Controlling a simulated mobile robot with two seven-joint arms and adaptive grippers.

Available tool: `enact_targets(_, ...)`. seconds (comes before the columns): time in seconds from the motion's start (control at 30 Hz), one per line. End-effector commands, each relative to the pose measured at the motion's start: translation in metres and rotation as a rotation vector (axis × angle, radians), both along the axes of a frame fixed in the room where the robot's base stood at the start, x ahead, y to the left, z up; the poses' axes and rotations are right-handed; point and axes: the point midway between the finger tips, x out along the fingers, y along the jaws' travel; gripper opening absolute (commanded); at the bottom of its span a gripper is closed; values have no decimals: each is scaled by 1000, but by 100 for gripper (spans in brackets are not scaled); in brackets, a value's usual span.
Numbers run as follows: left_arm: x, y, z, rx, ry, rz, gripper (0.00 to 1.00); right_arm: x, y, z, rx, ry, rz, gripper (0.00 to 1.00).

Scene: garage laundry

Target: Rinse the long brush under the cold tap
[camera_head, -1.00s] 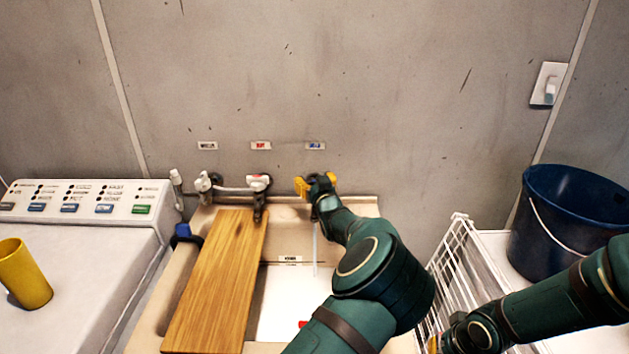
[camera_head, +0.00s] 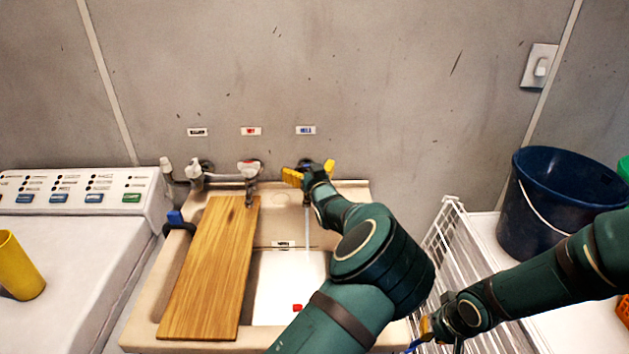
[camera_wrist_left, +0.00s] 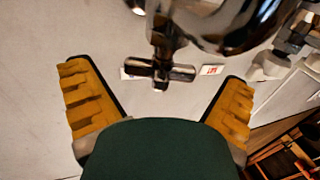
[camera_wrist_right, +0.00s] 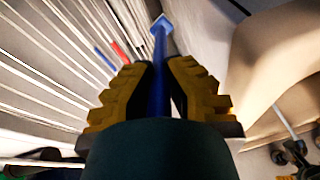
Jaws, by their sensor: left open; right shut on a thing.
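My left gripper (camera_head: 308,174) is open at the right-hand tap, below the blue label (camera_head: 305,130). In the left wrist view, the tap's metal cross handle (camera_wrist_left: 160,71) lies between the spread fingers, apart from both. A thin water stream (camera_head: 308,235) falls from this tap into the sink (camera_head: 365,205). My right gripper (camera_head: 424,328) is low between the sink and the wire rack. In the right wrist view, it is shut on the blue handle of the long brush (camera_wrist_right: 160,80). The brush is mostly hidden in the head view.
A wooden board (camera_head: 210,270) covers the sink's left part. Two more taps stand left of the running one. A white wire rack (camera_head: 450,250) stands right of the sink, with a dark blue bucket (camera_head: 550,215) beyond. A yellow cup (camera_head: 18,265) stands on the washing machine (camera_head: 75,240).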

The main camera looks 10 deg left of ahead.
Motion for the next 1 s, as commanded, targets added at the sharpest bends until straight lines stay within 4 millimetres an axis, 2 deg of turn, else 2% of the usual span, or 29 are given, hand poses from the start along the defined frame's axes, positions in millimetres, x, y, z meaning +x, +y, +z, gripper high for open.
enact_targets(0.3, -56, -32, 0, 0, 1, -3, 100, 0, 0, 0, 0, 0, 0, 0)
enact_targets(0.5, -82, -45, 0, -1, 0, -2, 100, 0, 0, 0, 0, 0, 0, 0)
enact_targets(0.7, -91, -50, 0, 0, 0, -1, 100, 0, 0, 0, 0, 0, 0, 0)
enact_targets(1.0, -91, -50, 1, 0, 0, -1, 100, 0, 0, 0, 0, 0, 0, 0)
